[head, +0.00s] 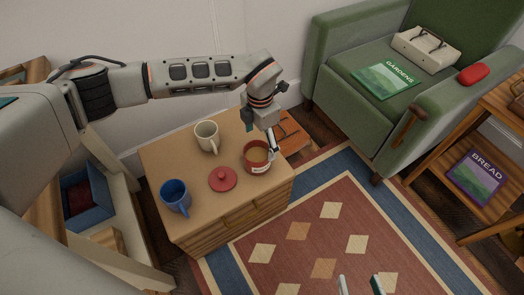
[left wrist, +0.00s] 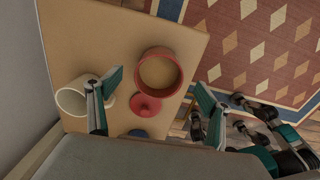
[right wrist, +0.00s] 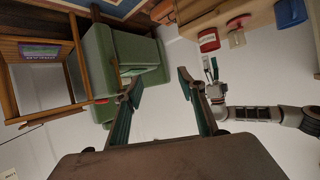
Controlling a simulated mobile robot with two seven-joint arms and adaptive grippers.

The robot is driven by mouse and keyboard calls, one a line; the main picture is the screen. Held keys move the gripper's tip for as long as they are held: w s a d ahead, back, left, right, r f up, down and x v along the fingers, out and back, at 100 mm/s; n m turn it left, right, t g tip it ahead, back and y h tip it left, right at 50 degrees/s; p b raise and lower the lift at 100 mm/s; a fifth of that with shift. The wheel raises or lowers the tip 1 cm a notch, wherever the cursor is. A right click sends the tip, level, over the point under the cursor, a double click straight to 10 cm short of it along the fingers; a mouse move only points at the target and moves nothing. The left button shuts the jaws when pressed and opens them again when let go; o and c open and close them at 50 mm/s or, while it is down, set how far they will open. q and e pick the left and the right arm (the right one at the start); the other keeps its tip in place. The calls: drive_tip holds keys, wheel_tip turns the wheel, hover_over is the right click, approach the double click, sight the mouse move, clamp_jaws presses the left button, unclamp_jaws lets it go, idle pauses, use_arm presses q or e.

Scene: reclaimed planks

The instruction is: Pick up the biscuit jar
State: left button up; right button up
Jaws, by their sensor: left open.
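The biscuit jar is a red, lidless jar (head: 258,168) with a pale label and tan inside, upright on the cabinet's right side. Its red rim (left wrist: 178,82) shows in the left wrist view, and its side (right wrist: 208,42) in the right wrist view. Its red knobbed lid (head: 222,180) lies beside it on the cabinet top. My left gripper (head: 261,138) is open at the jar, with fingers (left wrist: 155,95) spread wide on either side of it in its wrist view; contact cannot be told. My right gripper (head: 361,285) is open and empty, away over the rug (right wrist: 160,85).
On the wooden cabinet (head: 165,155) a cream mug (head: 207,136) stands behind the lid and a blue mug (head: 175,196) stands front left. A green armchair (head: 325,50) is at the back right. The patterned rug (head: 330,240) in front is clear.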

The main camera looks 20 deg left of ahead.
sight(257, 154)
use_arm(q)
drive_tip(key=f, duration=0.3)
drive_tip(key=shift+s+a+b, duration=0.1)
drive_tip(key=shift+s+b, duration=0.25)
drive_tip(key=f, duration=0.1)
drive_tip(key=f+b, duration=0.1)
drive_tip(key=f, duration=0.1)
drive_tip(key=f+b, duration=0.1)
drive_tip(key=shift+s+a+f, duration=0.25)
drive_tip(key=shift+s+a, duration=0.05)
drive_tip(key=shift+s, duration=0.05)
drive_tip(key=shift+w, duration=0.15)
drive_tip(key=shift+w+r, duration=0.1)
drive_tip(key=shift+r, duration=0.2)
drive_tip(key=c, duration=1.6)
use_arm(e)
drive_tip(key=a, duration=0.1)
drive_tip(key=a+m, duration=0.2)
drive_tip(key=shift+s+a+t+y, duration=0.2)
drive_tip(key=shift+s+t+y, duration=0.1)
drive_tip(key=shift+s+y, duration=0.1)
